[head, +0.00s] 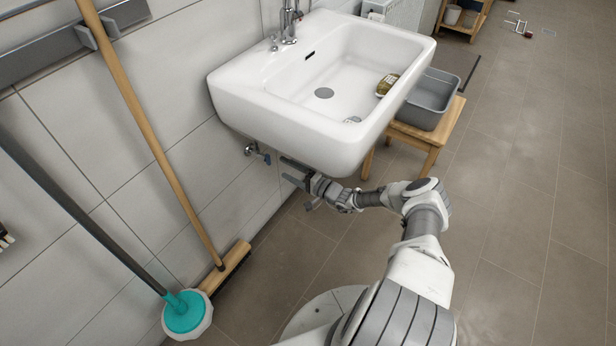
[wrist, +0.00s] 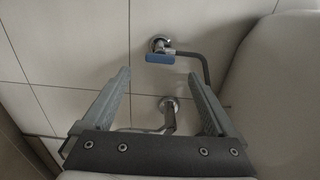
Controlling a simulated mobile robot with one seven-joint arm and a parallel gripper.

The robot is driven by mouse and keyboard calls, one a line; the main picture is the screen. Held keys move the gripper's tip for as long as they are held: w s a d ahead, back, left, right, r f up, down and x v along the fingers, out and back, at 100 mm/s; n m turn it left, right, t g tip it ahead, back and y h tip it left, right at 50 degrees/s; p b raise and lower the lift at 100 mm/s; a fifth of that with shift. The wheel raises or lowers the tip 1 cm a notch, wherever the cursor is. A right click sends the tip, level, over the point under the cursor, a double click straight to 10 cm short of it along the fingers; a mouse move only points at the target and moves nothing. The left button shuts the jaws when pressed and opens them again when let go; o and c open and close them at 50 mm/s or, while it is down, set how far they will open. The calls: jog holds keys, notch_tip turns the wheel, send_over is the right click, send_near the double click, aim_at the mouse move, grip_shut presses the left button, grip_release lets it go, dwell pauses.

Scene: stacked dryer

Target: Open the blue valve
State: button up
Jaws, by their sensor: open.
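The blue valve is a small blue handle (wrist: 160,58) on a chrome wall fitting, in the upper middle of the wrist view. A grey pipe runs from it to the right and bends down. In the head view the valve (head: 265,157) shows under the left edge of the sink. My gripper (wrist: 160,82) is open and empty, its two fingers pointing at the wall, with the handle beyond and between the fingertips. In the head view my gripper (head: 283,168) is under the sink, just right of the valve and apart from it.
The white sink (head: 230,95) overhangs my gripper. A second chrome fitting (wrist: 168,104) sits lower on the wall. A broom (head: 150,130) and a teal-headed mop (head: 186,312) lean at the left. A wooden stool (head: 432,137) with a grey basin (head: 432,100) stands right of the sink.

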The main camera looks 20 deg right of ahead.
jog(key=p+v, duration=0.1)
jog(key=v, duration=0.8)
jog(key=shift+w, duration=0.1)
